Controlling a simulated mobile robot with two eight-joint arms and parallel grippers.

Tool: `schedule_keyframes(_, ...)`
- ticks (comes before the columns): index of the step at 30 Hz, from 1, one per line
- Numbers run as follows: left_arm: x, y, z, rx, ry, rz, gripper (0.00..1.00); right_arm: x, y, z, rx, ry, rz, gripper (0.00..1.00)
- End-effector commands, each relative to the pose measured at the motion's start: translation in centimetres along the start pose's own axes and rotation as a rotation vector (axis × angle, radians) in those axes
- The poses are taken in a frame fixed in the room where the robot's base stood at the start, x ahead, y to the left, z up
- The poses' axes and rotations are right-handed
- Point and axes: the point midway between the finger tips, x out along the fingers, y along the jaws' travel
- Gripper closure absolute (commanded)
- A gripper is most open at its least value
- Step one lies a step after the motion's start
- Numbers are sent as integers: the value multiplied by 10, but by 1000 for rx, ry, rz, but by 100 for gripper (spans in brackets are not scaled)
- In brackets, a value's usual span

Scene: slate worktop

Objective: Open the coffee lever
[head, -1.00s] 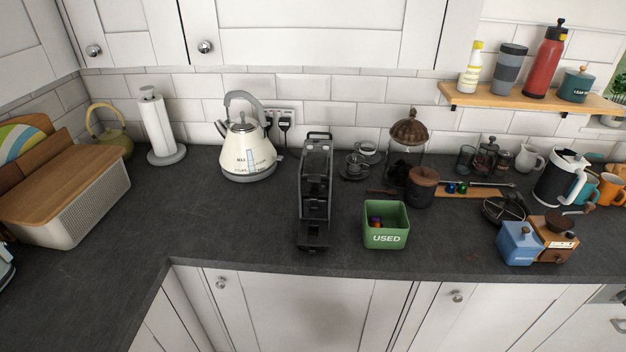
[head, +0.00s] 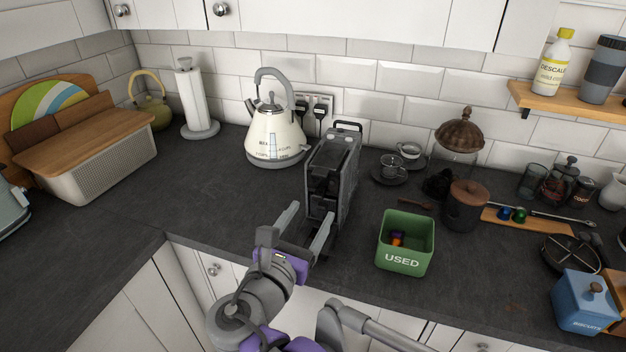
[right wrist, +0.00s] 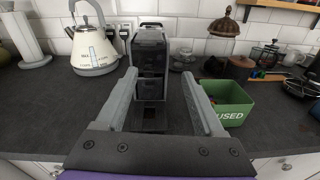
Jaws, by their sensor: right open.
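The black and grey coffee machine (head: 345,172) stands upright on the worktop in the head view. Its dark loop-shaped lever (head: 348,126) shows at the top rear; I cannot tell exactly how far it is raised. My right gripper (head: 308,222) is open and empty, low in front of the machine, with its fingers pointing toward it. In the right wrist view the machine (right wrist: 150,55) stands beyond and between the two fingers, with the lever (right wrist: 151,25) on top. The fingers appear apart from the lever. My left gripper is not in view.
A white kettle (head: 274,135) stands left of the machine. A green "USED" bin (head: 405,262) with capsules stands to its right. Cups (head: 389,168) and a dark jar (head: 464,208) are behind the bin.

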Motion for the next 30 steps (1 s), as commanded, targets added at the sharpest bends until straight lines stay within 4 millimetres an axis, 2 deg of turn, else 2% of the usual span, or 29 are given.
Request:
schedule_keyframes(1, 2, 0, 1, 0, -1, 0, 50, -4, 9, 3, -30, -24, 16, 30)
schedule_keyframes(5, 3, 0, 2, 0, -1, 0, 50, -3, 17, 10, -68, -54, 27, 30)
schedule_keyframes(8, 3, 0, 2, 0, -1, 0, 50, 9, 16, 11, -69, -55, 23, 30)
schedule_keyframes(15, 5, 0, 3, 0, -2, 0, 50, 55, 16, 13, -67, -53, 22, 30)
schedule_keyframes(21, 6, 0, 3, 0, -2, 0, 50, 86, 18, 15, -67, -53, 24, 30)
schedule_keyframes(25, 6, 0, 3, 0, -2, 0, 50, 97, 18, 15, -66, -53, 25, 30)
schedule_keyframes(30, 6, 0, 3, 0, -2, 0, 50, 102, 19, 15, -65, -52, 27, 30)
